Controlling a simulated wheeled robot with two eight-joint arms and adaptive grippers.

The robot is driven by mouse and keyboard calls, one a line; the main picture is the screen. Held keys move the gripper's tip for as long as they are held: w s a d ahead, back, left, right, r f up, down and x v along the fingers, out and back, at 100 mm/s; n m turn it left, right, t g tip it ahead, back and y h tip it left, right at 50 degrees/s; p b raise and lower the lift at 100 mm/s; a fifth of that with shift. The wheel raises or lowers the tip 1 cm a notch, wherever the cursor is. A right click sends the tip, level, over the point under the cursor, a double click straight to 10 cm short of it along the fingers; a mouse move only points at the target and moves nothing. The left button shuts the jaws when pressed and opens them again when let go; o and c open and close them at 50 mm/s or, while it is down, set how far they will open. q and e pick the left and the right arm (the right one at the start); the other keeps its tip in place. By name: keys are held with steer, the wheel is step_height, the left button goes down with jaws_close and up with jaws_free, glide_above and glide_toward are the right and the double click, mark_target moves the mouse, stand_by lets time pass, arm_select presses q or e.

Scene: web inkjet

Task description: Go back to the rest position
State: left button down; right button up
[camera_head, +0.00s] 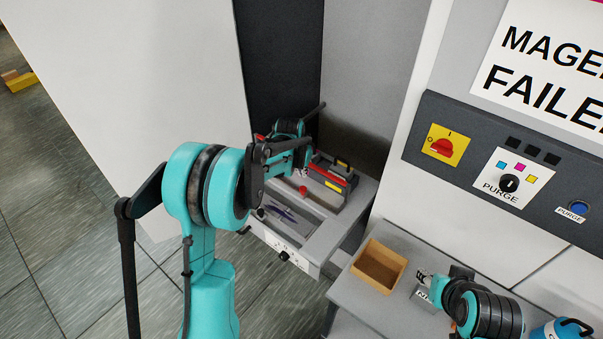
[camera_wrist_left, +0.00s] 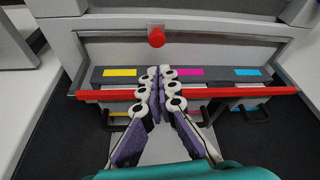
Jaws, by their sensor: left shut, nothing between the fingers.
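My left arm reaches from the left in the head view to an open drawer (camera_head: 325,243) in the machine. My left gripper (camera_head: 302,170) is over the drawer, partly hidden by its own arm. In the left wrist view its fingertips (camera_wrist_left: 160,72) are together and empty, in front of a red bar (camera_wrist_left: 230,92). Behind the bar are cartridges marked yellow (camera_wrist_left: 119,72), magenta (camera_wrist_left: 190,72) and cyan (camera_wrist_left: 247,72). My right gripper (camera_head: 423,282) is low at the right, above a grey worktop; its finger opening is too small to tell.
A red knob (camera_wrist_left: 156,38) stands just beyond the left fingertips. An open brown box (camera_head: 379,266) sits on the worktop (camera_head: 365,302), left of my right gripper. A control panel (camera_head: 500,165) with a red switch is above.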

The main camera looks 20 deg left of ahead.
arm_select(q)
steer(key=shift+s+r, duration=0.25)
steer(key=shift+r, duration=0.45)
arm_select(e)
steer(key=shift+s+a+r, duration=0.1)
steer(key=shift+s+r, duration=0.05)
steer(key=shift+r, duration=0.3)
arm_select(q)
steer(key=s+d+r, duration=0.2)
steer(key=s+r, duration=0.5)
steer(key=s, duration=0.1)
steer(key=s+d+r+n+t+b, duration=0.1)
steer(key=s+d+t+b, duration=0.1)
steer(key=s, duration=2.1)
steer(key=shift+d+r+t, duration=0.2)
steer(key=shift+t, duration=0.5)
arm_select(e)
step_height(320, 180, down, 2)
steer(key=shift+f, duration=0.2)
